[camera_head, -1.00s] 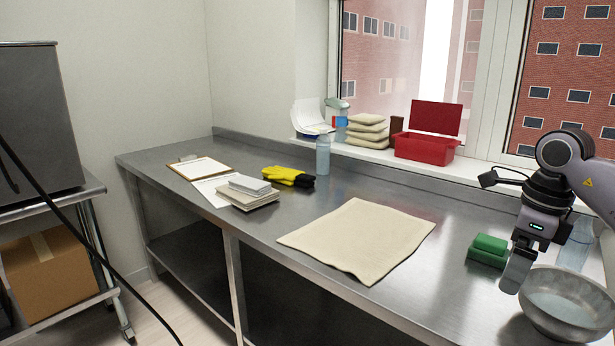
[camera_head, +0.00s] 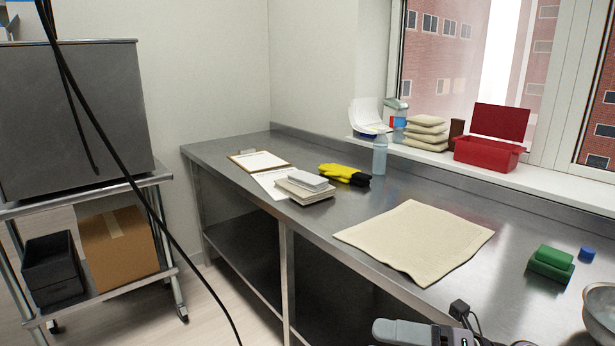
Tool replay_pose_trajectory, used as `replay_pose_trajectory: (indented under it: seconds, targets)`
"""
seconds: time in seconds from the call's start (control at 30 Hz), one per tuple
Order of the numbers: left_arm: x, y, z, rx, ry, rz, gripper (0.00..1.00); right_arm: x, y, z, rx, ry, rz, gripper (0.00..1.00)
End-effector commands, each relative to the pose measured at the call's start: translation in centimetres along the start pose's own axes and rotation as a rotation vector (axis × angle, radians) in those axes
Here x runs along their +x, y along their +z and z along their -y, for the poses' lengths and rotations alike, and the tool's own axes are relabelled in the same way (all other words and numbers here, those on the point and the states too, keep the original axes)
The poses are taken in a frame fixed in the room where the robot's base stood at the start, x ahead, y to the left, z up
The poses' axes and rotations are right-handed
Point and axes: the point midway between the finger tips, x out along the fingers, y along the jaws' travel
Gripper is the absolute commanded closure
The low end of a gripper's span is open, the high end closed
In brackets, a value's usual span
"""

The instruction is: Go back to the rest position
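A gripper of mine (camera_head: 400,332) shows in part at the bottom edge of the head view, in front of the steel table. Only a grey finger-like part and a dark piece with a cable show, so its opening cannot be read. I cannot tell for certain which arm it belongs to. No other gripper is clearly visible. The steel table (camera_head: 350,210) runs along the wall under the window.
On the table are a beige cloth (camera_head: 415,240), green blocks (camera_head: 551,262), a blue cap (camera_head: 587,254), a metal bowl (camera_head: 601,310), a bottle (camera_head: 380,155), yellow-black gloves (camera_head: 344,174) and a clipboard (camera_head: 259,162). A wheeled cart (camera_head: 160,180) stands left; floor between is free.

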Motion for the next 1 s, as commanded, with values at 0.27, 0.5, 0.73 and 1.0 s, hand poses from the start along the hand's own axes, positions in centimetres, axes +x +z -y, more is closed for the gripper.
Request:
replay_pose_trajectory:
  seconds: [0.27, 0.5, 0.73, 1.0]
  targets:
    - [-0.2, -0.3, 0.0, -0.001, 0.000, 0.000, 0.57, -2.4, -0.3, 4.3, 0.655, 0.229, 0.579, 0.07]
    - [-0.3, -0.5, 0.0, -0.001, 0.000, 0.000, 0.57, -8.4, -6.2, 13.2, 1.282, 0.257, 1.082, 0.07]
    - [-0.4, -0.6, 0.0, -0.001, 0.000, 0.000, 0.57, -12.4, -16.0, 19.0, 1.757, 0.193, 1.428, 0.07]
    - [-0.5, -0.7, 0.0, -0.002, 0.000, 0.000, 0.57, -13.4, -20.0, 20.3, 1.916, 0.158, 1.535, 0.07]
